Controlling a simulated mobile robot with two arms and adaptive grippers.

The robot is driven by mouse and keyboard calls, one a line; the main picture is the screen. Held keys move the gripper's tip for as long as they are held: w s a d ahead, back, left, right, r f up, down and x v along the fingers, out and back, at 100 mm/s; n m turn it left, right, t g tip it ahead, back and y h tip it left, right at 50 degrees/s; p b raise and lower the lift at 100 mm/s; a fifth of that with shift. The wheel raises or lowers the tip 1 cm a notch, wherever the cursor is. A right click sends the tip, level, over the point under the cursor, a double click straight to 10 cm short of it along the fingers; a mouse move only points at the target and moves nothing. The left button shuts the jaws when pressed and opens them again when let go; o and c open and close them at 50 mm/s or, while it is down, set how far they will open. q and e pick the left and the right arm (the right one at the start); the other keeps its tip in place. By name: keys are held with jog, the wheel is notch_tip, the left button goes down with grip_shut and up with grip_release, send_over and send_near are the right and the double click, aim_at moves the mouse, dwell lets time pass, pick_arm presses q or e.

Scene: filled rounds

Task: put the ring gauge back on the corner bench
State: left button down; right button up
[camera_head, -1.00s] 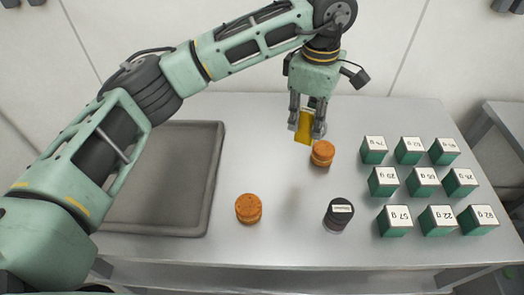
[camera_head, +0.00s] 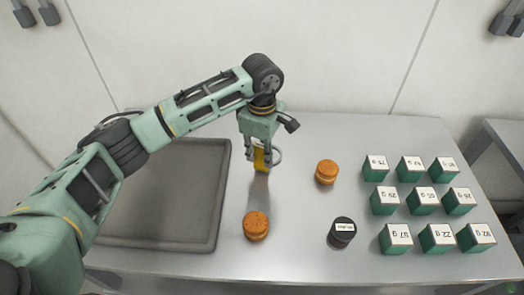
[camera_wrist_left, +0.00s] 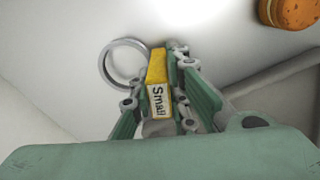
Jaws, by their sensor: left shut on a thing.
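The ring gauge has a yellow handle (camera_head: 261,161) marked "Small" and a grey metal ring (camera_head: 275,155). It also shows in the left wrist view, with its handle (camera_wrist_left: 157,68) between my fingers and its ring (camera_wrist_left: 122,64) sticking out to the left. My left gripper (camera_head: 258,157) is shut on the handle. It is over the metal bench (camera_head: 290,200), just right of the dark tray. I cannot tell whether the gauge touches the bench top. My right gripper is out of view. Another grey bench (camera_head: 503,134) shows at the right edge.
Two orange burger-like rounds (camera_head: 256,226) (camera_head: 327,172) and a black labelled cylinder (camera_head: 342,233) stand on the bench. Several green weight-marked blocks (camera_head: 422,201) fill its right side. A dark empty tray (camera_head: 170,195) lies at left.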

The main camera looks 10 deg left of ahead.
pick_arm(q)
jog(key=shift+a+f, duration=0.1)
jog(key=shift+f, duration=0.5)
jog(key=shift+f+b, duration=0.2)
jog(key=shift+b, duration=0.1)
jog(key=c, duration=1.7)
grip_release()
jog(key=shift+r, duration=0.1)
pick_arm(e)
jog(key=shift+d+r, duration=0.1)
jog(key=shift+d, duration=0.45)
